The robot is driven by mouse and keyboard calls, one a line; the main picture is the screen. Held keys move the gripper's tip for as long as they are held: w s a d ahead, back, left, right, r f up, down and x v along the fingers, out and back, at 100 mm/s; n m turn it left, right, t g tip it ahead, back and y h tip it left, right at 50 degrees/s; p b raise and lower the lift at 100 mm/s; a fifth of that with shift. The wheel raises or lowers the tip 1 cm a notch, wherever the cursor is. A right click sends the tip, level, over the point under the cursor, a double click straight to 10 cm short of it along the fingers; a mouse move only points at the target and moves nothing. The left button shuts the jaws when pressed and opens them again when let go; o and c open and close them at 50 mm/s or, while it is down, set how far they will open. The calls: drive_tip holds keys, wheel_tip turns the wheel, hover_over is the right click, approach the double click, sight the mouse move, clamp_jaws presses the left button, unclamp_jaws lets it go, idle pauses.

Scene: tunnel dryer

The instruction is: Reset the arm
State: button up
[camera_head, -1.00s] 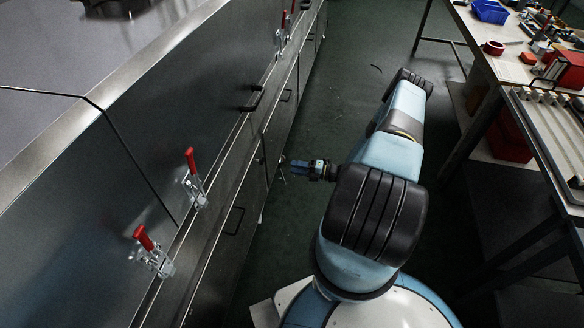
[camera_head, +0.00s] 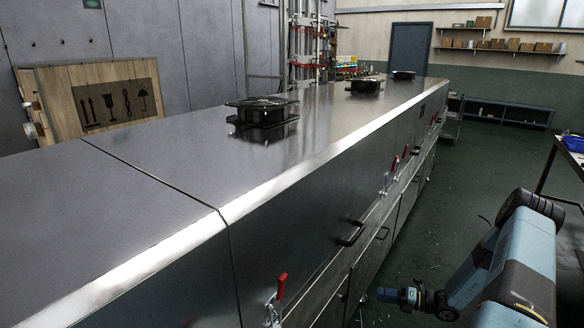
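My arm stands at the lower right of the head view, a blue and black shape in the aisle beside the dryer. My gripper (camera_head: 388,294) is at the lower middle right, pointing left toward the dryer's side panels. It looks apart from the panels, and nothing is visibly held. It is too small and dark to tell whether its fingers are open or shut. The tunnel dryer (camera_head: 200,192) is a long steel housing running from the lower left to the back.
The dryer's side carries a black handle (camera_head: 352,233) and a red-handled clamp (camera_head: 281,287), with more clamps farther along. Fan units (camera_head: 262,112) sit on top. A workbench with a blue bin (camera_head: 574,144) stands at the right edge. The green aisle floor (camera_head: 455,200) looks mostly clear.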

drive_tip(key=s+a+r+n+g+h, duration=0.25)
drive_tip(key=r+n, duration=0.45)
drive_tip(key=r, duration=0.5)
drive_tip(key=s+a+r+n+g+h, duration=0.1)
drive_tip(key=a+r+n+g+h, duration=0.15)
drive_tip(key=r+n, duration=0.75)
drive_tip(key=s+a+r+n+g+h, duration=0.2)
drive_tip(key=a+r+n+h, duration=0.1)
drive_tip(key=r, duration=1.2)
drive_tip(key=s+a+r+n+t+h, duration=0.1)
drive_tip(key=s+r+n+t+h, duration=0.2)
drive_tip(key=s+r+n, duration=0.5)
drive_tip(key=s+a+r+n+t+h, duration=0.2)
drive_tip(key=s+r+n, duration=0.6)
drive_tip(key=s+r, duration=0.4)
drive_tip(key=shift+s+r+n+t+h, duration=0.35)
drive_tip(key=shift+s+t+h, duration=0.6)
drive_tip(key=shift+s, duration=1.85)
drive_tip(key=shift+g+h, duration=0.25)
